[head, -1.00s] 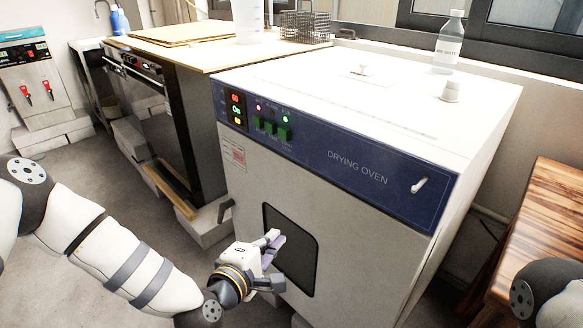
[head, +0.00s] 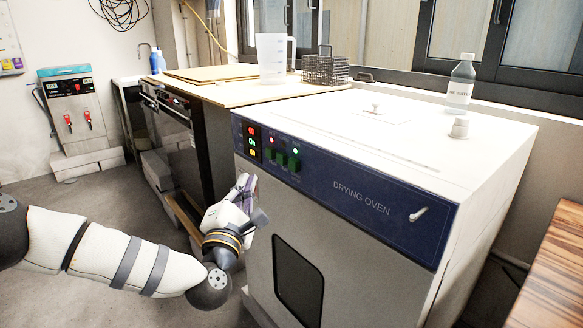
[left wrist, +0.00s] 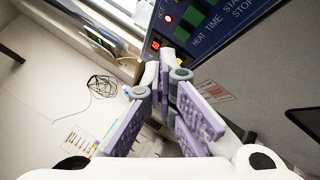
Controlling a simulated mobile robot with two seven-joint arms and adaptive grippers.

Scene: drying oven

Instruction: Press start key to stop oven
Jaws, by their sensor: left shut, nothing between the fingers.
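The drying oven (head: 400,150) stands at the right in the head view, with a blue control panel (head: 330,190) along the top of its front. Its three green keys (head: 282,158) sit under small indicator lights, beside lit red, green and yellow displays. In the left wrist view, green keys (left wrist: 182,33) show at the top above lettering including HEAT and TIME. My left gripper (head: 246,184) is shut and empty, in front of the oven's front, below and left of the keys. Its purple-padded fingers (left wrist: 164,78) point towards the panel, apart from the keys. My right gripper is out of view.
A bottle (head: 461,82) and two small knobs are on the oven top. Left of it is a wooden-topped bench (head: 215,82) with a clear jug (head: 271,58) and wire basket (head: 326,68). A wooden table (head: 550,270) is at the lower right.

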